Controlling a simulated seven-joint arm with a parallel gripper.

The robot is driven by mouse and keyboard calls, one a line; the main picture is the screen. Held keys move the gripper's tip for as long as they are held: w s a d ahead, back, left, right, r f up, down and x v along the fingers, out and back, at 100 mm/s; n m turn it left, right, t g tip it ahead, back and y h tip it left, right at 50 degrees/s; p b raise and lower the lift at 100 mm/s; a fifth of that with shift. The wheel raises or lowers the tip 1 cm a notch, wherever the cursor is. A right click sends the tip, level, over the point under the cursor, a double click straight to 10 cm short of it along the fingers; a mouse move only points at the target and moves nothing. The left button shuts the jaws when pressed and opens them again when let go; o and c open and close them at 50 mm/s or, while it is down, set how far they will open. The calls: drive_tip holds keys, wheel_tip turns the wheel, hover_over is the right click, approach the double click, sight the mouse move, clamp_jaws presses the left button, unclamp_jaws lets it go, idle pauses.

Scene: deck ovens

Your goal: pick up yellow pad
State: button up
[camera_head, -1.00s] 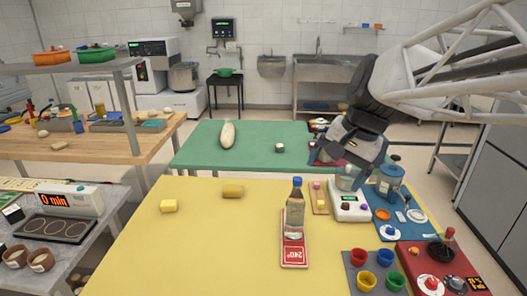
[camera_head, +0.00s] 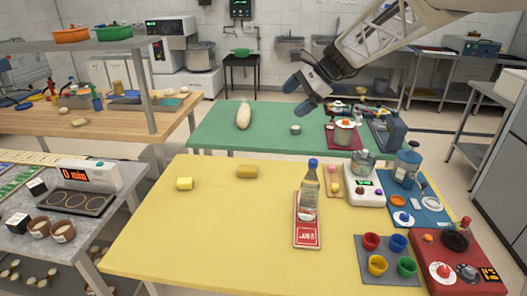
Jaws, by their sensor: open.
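A small bright yellow block (camera_head: 184,183) lies on the left part of the yellow table (camera_head: 190,240); it looks like the yellow pad. A duller tan-yellow rounded piece (camera_head: 247,171) lies to its right, near the table's back edge. My gripper (camera_head: 298,97) is open and empty, in the air over the far part of the green table (camera_head: 215,133). It is well above, behind and to the right of both yellow pieces, touching neither. Nothing hides either piece.
A clear bottle with a blue cap (camera_head: 310,190) stands on a red scale (camera_head: 307,234). To the right are a white device (camera_head: 365,190), a blue mat (camera_head: 420,214), several coloured cups and a red board (camera_head: 463,260). The yellow table's left and front are clear.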

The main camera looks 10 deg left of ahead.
drive_tip(key=w+a+f+m+y, duration=0.25)
drive_tip(key=w+a, duration=0.25)
drive_tip(key=w, duration=0.5)
drive_tip(key=w+a+f+m+y, duration=0.25)
drive_tip(key=w+a+f, duration=0.2)
drive_tip(key=w, duration=0.55)
approach(252, 168)
drive_tip(key=a, duration=0.1)
drive_tip(key=a+f, duration=0.1)
drive_tip(key=a, duration=0.1)
drive_tip(key=shift+s+a+f+m+g, duration=0.1)
drive_tip(key=shift+s+m+g, duration=0.05)
drive_tip(key=shift+m+g, duration=0.2)
drive_tip(key=shift+x, duration=1.3)
drive_tip(key=shift+x, duration=2.6)
drive_tip(key=shift+w, duration=0.2)
